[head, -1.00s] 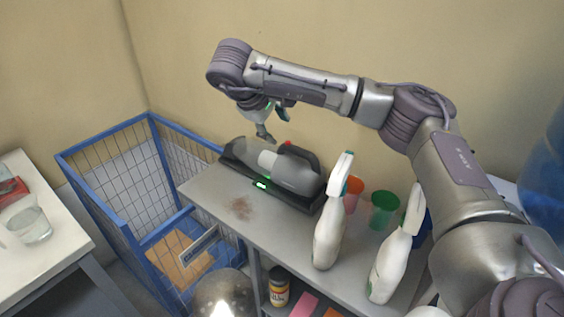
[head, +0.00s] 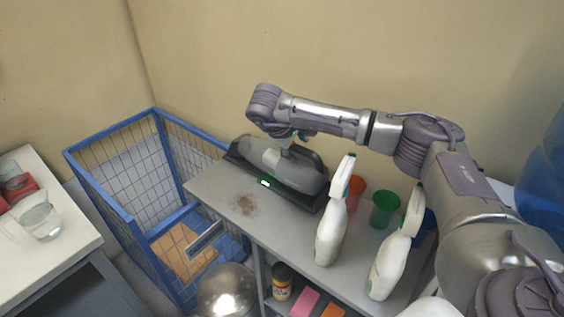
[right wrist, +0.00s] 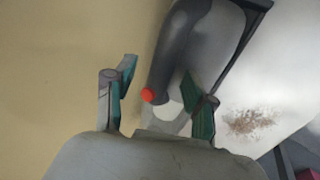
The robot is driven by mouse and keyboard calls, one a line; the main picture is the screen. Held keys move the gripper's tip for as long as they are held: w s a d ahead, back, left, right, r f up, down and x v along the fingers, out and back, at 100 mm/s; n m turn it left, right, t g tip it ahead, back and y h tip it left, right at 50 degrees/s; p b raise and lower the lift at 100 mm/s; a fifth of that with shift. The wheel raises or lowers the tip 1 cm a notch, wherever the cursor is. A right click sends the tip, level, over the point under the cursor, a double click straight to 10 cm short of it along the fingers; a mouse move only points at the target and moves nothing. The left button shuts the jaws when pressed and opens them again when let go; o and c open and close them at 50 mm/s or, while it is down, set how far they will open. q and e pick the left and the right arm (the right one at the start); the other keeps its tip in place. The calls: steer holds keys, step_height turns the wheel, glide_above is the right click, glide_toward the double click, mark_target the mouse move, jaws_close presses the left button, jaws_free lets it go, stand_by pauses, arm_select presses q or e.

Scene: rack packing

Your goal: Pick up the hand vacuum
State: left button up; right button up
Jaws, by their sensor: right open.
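The hand vacuum (head: 290,168) is grey with a dark handle and lies in a black base with a green light on the shelf top. In the right wrist view its dark handle (right wrist: 172,55) with an orange-red button lies between the fingers, nearer the right one. My right gripper (head: 291,140) is just above the vacuum, behind its middle. In the right wrist view the gripper (right wrist: 158,92) is open, with green-padded fingers apart and nothing clamped. Whether a finger touches the vacuum cannot be told. My left gripper is not in view.
Two white spray bottles (head: 331,232) (head: 392,262), an orange cup (head: 355,190) and a green cup (head: 385,210) stand right of the vacuum. A brown stain (head: 246,204) marks the shelf top (head: 215,190). A blue wire cart (head: 150,222) stands at left, and the wall is close behind.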

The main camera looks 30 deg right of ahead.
jaws_close()
steer(key=shift+w+r, duration=0.1)
steer(key=shift+r, duration=0.05)
steer(key=shift+r, duration=0.1)
